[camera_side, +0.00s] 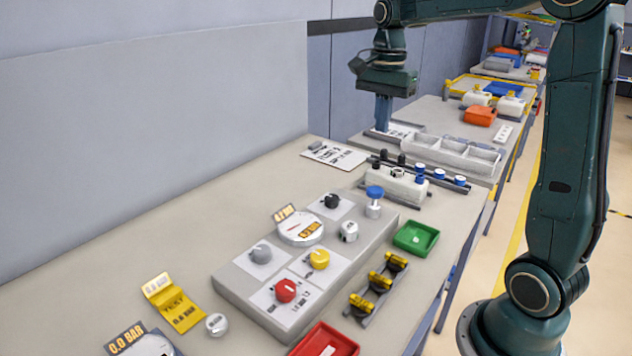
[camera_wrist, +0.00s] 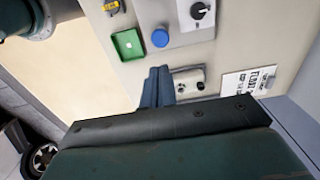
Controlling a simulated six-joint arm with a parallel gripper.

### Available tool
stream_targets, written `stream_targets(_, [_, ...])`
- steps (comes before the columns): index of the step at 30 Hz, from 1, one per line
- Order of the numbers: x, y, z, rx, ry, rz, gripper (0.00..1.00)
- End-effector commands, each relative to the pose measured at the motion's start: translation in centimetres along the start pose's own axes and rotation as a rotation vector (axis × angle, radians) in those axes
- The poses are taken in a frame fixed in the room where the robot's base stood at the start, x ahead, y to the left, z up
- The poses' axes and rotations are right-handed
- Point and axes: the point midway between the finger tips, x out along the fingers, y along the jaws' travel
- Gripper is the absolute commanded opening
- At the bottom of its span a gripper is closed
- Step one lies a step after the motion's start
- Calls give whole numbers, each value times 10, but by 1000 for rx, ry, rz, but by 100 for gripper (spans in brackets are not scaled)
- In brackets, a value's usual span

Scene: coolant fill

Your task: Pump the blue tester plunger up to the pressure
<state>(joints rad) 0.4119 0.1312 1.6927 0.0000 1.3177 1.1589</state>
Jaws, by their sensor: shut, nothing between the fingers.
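The blue-topped plunger (camera_side: 375,191) stands upright on a short silver cylinder by the back right of the grey panel (camera_side: 235,292). In the wrist view its round blue top (camera_wrist: 160,38) is seen from above, beyond my fingertips. My gripper (camera_side: 383,127) is shut and empty, raised over the far end of the bench and clear of the plunger. In the wrist view its blue-grey fingers (camera_wrist: 158,72) are together, beside the white block. A round gauge (camera_side: 148,346) at the lower left has a sign reading 0.0 BAR. A yellow card (camera_side: 180,309) reads TEST; its number is hard to read.
The panel carries red (camera_side: 286,290), yellow (camera_side: 319,259), grey and black knobs. A white block with caps (camera_side: 397,187) stands behind the plunger. A green tray (camera_side: 416,238) and a rack of yellow fittings (camera_side: 379,282) are to the right. The bench's left side is mostly clear.

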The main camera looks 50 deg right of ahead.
Motion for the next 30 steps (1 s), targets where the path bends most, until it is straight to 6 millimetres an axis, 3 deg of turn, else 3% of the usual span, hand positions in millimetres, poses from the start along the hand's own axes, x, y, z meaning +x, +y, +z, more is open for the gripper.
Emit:
stream_targets(7, [4,0,0,0,0,1,0])
stream_targets(13, [20,0,0,0,-1,3,0])
stream_targets(30, [104,1,0,0,-2,4,0])
